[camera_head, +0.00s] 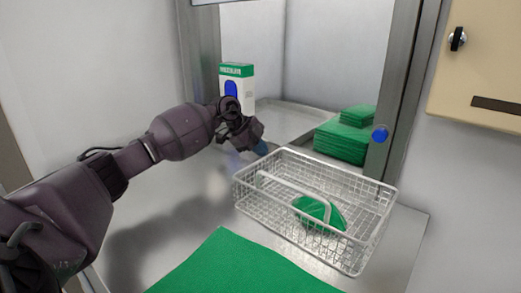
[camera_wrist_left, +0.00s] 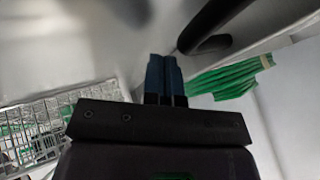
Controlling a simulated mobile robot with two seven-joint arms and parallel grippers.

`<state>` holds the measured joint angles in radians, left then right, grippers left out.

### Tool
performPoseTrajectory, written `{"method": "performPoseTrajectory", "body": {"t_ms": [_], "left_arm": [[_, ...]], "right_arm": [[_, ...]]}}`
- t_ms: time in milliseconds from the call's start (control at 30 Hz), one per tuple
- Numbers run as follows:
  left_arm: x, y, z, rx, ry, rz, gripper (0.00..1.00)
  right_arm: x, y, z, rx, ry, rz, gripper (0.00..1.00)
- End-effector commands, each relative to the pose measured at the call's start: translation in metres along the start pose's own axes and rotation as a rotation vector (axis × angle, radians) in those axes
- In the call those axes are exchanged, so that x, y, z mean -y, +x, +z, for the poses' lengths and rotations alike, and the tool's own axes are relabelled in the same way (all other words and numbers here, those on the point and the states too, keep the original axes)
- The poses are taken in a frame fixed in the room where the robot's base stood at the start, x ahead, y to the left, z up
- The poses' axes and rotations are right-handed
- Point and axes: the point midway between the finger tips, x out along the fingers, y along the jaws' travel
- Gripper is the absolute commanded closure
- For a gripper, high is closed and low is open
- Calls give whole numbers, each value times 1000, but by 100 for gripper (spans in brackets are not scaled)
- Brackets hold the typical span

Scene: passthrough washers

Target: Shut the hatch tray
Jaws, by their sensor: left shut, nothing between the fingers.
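A hatch opening with a steel frame (camera_head: 397,85) stands in the wall ahead. A bare steel surface (camera_head: 405,235) lies in front of it; I cannot tell whether this is the hatch tray. A wire basket (camera_head: 240,193) stands on that surface with a green cloth bundle (camera_head: 325,212) in it; the basket also shows in the left wrist view (camera_wrist_left: 30,110). My left gripper (camera_head: 262,148) is at the hatch threshold, just behind and left of the basket. Its blue fingertips (camera_wrist_left: 165,62) are together and empty. My right gripper is out of view.
A white and green carton (camera_head: 236,85) and a green folded stack (camera_head: 345,140) stand at the hatch. A dark curved bar (camera_wrist_left: 215,25) is close to the fingertips in the wrist view. A green cloth (camera_head: 235,268) lies in front. A beige box (camera_head: 485,65) is on the right wall.

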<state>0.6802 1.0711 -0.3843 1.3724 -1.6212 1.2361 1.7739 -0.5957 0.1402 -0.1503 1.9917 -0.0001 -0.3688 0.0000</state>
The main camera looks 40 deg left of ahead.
Motion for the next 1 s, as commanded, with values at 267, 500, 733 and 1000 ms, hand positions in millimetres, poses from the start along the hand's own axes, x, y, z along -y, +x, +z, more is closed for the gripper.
{"method": "performPoseTrajectory", "body": {"t_ms": [267,500,733,1000], "left_arm": [[-2,-35,8,4,2,1,100],[-2,-78,8,2,2,4,100],[-2,-99,7,0,1,5,100],[-2,-103,7,-1,1,6,100]], "right_arm": [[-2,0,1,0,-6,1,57],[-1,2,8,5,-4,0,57],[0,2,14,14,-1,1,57],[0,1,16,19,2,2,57]]}}
